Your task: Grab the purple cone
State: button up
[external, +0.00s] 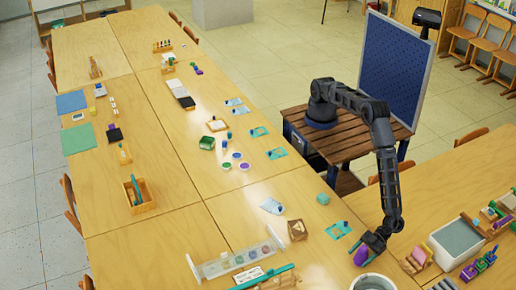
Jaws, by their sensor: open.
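A small purple object (361,256), which looks like the purple cone, is on the light wood table at the lower right. Its exact shape is too small to tell. My gripper (371,247) points down right beside it, with dark and teal parts showing at the fingers. The gripper is open. I cannot tell whether the purple object lies between the fingers or just in front of them, or whether they touch it.
A round white container (373,284) stands just below the purple object at the picture's bottom edge. A teal sheet (338,230) lies left of the gripper. A grey-topped bin (459,238) is at right. A clear rack (236,259) stands further left.

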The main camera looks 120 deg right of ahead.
jog(key=shift+w+f, duration=0.1)
jog(key=shift+w, duration=0.2)
jog(key=c, duration=1.1)
